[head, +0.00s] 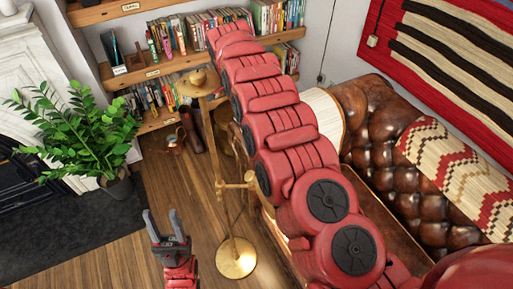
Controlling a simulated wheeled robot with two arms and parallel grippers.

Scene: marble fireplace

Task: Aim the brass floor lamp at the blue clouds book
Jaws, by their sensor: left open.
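The brass floor lamp stands on the wood floor with its round base (236,258) in the lower middle. Its thin pole rises to a joint (249,178), and its tan-brass shade (198,83) is up in front of the bookshelf. My left gripper (163,225) is open and empty, left of the lamp base and apart from the lamp in the picture. My large red right arm crosses the middle, and its gripper does not show. Many books stand on the shelves, but I cannot tell which one is the blue clouds book.
A bookshelf (158,68) stands at the back. A brown leather sofa (385,145) stands right. Bare floor lies between rug and lamp.

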